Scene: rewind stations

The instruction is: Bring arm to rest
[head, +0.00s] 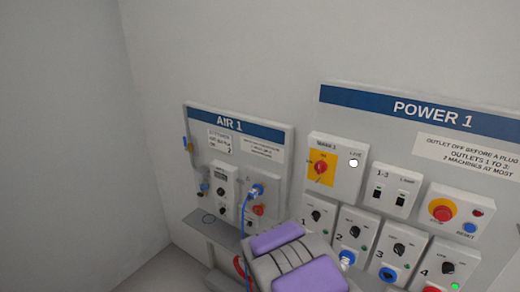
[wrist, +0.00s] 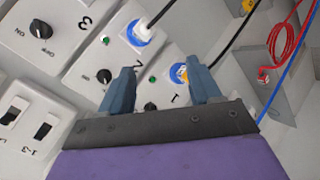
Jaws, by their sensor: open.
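My arm, purple and grey, shows at the lower middle of the head view, in front of the lower left of the POWER 1 panel (head: 330,120). Its fingers cannot be made out there. In the wrist view my gripper (wrist: 161,78) is open, its two blue-grey fingers apart with nothing held between them. The fingers overlap the picture of outlets 1 and 2. A white plug in a blue ring (wrist: 137,34) sits at outlet 2, and another blue-ringed plug (wrist: 179,73) is partly behind the right finger. Whether the fingers touch anything cannot be told.
The AIR 1 panel (head: 268,135) stands left of POWER 1, with a blue hose (head: 246,215) hanging from it. In the wrist view a red coiled cable (wrist: 291,45) and a grey bracket (wrist: 285,95) are at right. Bare wall (head: 60,130) fills the head view's left.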

